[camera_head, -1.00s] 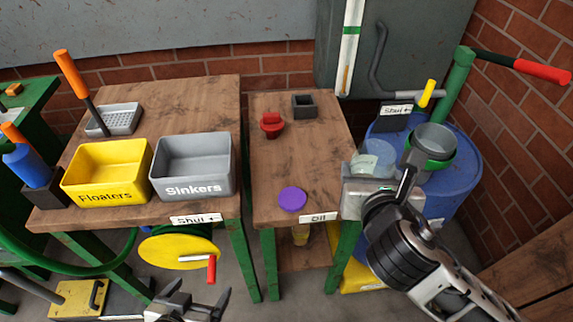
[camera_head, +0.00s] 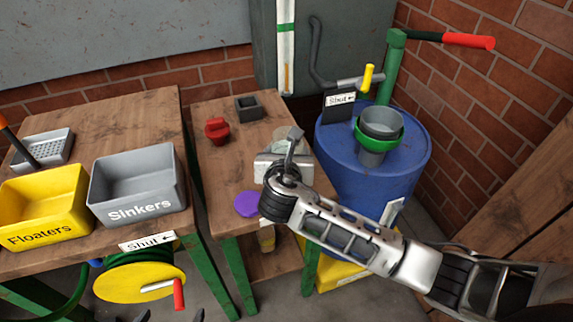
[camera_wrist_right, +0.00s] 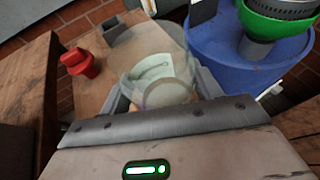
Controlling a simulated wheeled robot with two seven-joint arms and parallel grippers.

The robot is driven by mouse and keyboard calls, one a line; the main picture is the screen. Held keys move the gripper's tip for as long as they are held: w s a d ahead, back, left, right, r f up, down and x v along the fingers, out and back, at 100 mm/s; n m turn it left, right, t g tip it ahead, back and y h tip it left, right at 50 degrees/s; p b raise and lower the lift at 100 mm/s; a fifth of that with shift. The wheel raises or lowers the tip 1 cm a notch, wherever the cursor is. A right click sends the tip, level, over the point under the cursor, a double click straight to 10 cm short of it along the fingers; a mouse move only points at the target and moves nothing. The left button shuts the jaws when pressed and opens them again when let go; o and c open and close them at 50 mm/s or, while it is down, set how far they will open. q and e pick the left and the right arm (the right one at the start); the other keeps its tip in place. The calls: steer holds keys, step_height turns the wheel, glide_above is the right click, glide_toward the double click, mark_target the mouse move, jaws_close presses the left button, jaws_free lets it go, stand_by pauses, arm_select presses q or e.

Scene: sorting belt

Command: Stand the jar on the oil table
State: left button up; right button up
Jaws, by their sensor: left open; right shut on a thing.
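A clear glass jar (camera_wrist_right: 160,65) with a pale label is held in my right gripper (camera_wrist_right: 165,95), which is shut on it. In the head view the jar (camera_head: 292,143) is partly hidden by my right gripper (camera_head: 285,160), over the right side of the oil table (camera_head: 225,165). I cannot tell whether its base touches the wood. My left gripper (camera_head: 170,317) is open and empty at the bottom edge of the head view; only its fingertips show.
On the oil table are a red stopper-like piece (camera_head: 217,131), a dark square holder (camera_head: 248,108) and a purple disc (camera_head: 248,204) at the front. A blue drum (camera_head: 365,175) with a green funnel (camera_head: 380,130) stands to the right. The Sinkers bin (camera_head: 138,185) is left.

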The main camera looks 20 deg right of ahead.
steer(key=shift+w+f, duration=0.2)
steer(key=shift+w, duration=0.05)
steer(key=shift+w+d+f+b, duration=0.1)
steer(key=shift+f+b, duration=0.05)
steer(key=shift+f, duration=0.75)
steer(key=shift+w+f+b, duration=0.1)
steer(key=shift+f+b, duration=0.05)
steer(key=shift+f, duration=0.75)
steer(key=shift+f, duration=0.15)
steer(key=o, duration=1.2)
steer(key=shift+r, duration=0.2)
steer(key=p+v, duration=0.1)
steer(key=v, duration=1.1)
